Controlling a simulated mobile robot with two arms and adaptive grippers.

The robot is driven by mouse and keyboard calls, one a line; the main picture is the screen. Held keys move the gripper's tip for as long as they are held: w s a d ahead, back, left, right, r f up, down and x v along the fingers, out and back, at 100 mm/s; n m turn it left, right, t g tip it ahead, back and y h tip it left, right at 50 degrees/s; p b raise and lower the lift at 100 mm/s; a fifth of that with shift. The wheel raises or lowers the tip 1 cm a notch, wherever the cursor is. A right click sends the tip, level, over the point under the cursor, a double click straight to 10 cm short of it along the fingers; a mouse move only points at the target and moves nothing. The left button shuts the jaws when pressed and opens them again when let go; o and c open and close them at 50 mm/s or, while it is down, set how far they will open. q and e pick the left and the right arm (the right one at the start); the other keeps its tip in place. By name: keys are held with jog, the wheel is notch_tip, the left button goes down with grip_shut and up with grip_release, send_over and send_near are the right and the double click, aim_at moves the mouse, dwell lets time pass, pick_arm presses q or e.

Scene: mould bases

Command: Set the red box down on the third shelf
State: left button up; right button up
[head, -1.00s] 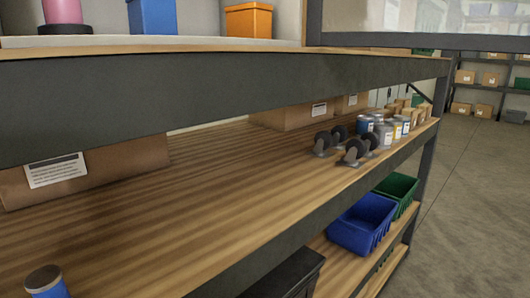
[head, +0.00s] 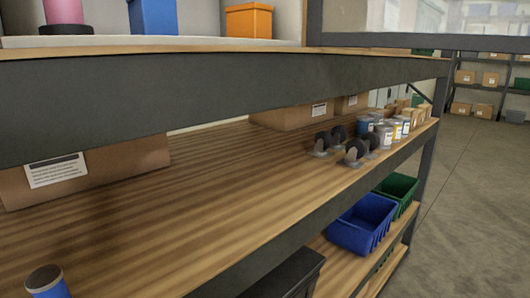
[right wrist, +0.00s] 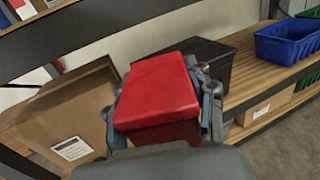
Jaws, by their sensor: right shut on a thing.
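The red box (right wrist: 160,90) is in the right wrist view, its red lid uppermost. My right gripper (right wrist: 162,97) is shut on it, with a finger at each side. The head view shows neither the red box nor either gripper. A wide wooden shelf (head: 190,195) fills the middle of the head view, with a bare stretch of board along its front. Another shelf (head: 340,268) is below it and one (head: 180,42) above it. I cannot tell from the pictures which level counts as third.
Cardboard boxes (head: 90,175) stand at the back of the middle shelf. Black casters (head: 352,150) and several cans (head: 385,135) are at its right end. A blue bin (head: 360,225), green bin (head: 397,190) and black box (head: 288,275) are below.

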jog(key=shift+w+r+m+t+h, duration=0.2)
jog(key=shift+r+m+t+h, duration=0.1)
jog(key=shift+m+h, duration=0.35)
jog(key=shift+w+r+h, duration=0.1)
jog(key=shift+h, duration=0.45)
jog(key=shift+m+t, duration=0.25)
jog(key=shift+t, duration=0.05)
jog(key=shift+w+d+r+h, duration=0.1)
jog(key=shift+w+d+h, duration=0.05)
jog(key=shift+h, duration=0.25)
